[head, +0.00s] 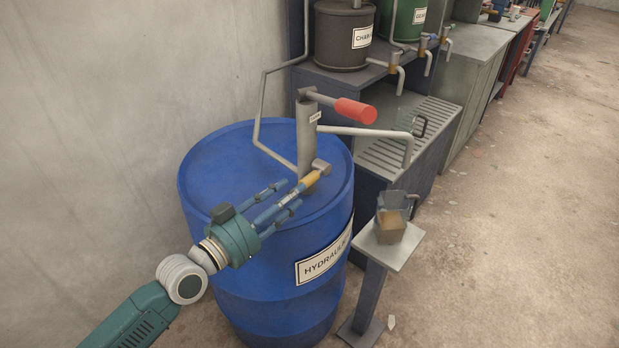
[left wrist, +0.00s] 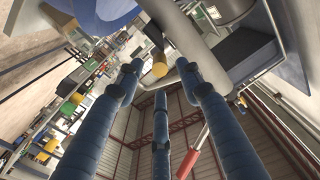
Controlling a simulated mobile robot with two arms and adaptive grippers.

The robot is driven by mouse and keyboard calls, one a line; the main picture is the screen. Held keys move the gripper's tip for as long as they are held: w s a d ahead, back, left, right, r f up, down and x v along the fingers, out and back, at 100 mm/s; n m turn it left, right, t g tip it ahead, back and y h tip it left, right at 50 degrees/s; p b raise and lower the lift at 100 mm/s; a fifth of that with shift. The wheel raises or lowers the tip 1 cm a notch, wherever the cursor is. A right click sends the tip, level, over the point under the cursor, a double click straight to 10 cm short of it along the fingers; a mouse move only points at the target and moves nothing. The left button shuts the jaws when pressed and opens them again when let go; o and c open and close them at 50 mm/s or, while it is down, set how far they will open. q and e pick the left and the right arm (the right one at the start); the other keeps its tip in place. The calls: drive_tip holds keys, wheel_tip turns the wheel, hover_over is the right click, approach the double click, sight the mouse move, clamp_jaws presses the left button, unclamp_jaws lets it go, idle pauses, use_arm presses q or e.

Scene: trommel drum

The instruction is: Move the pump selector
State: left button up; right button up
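The pump selector looks to be the short yellow-tipped lever (head: 311,179) at the base of the grey hand pump (head: 307,135) on the blue drum labelled "HYDRAULIC". My left gripper (head: 292,194) is over the drum top, its blue fingers pointing at the lever. In the left wrist view the fingers (left wrist: 155,85) are spread apart, and the yellow lever end (left wrist: 159,66) shows between the fingertips. I cannot tell whether any finger touches it. My right gripper is not in view.
The blue drum (head: 225,165) stands against a grey wall. The pump has a red-gripped handle (head: 356,111) and a long spout. Open floor lies further right.

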sight(310, 177)
use_arm(q)
drive_tip(key=x, duration=0.7)
drive_tip(key=shift+w+d+p, duration=0.1)
drive_tip(key=shift+p, duration=0.25)
clamp_jaws()
